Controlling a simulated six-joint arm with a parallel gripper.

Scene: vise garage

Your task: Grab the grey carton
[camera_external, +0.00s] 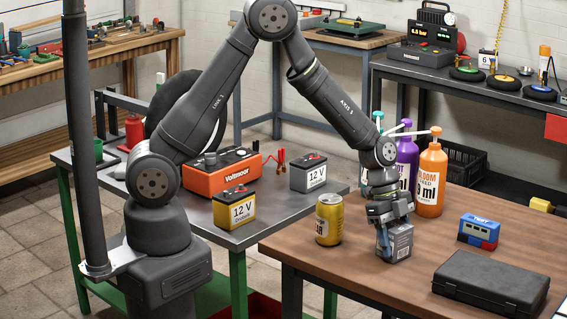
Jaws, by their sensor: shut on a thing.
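The grey carton (401,243) is a small box on the wooden table, near its left part. My gripper (386,244) comes down over it from above and is shut on it. The carton looks upright and at or very near the table top; I cannot tell whether it touches the table. The gripper hides part of its top and left side.
A yellow can (328,219) stands just left of the carton. Orange (431,180) and purple (407,162) bottles stand behind it. A black case (490,283) and a blue-red box (479,231) lie to the right. The table's front left is clear.

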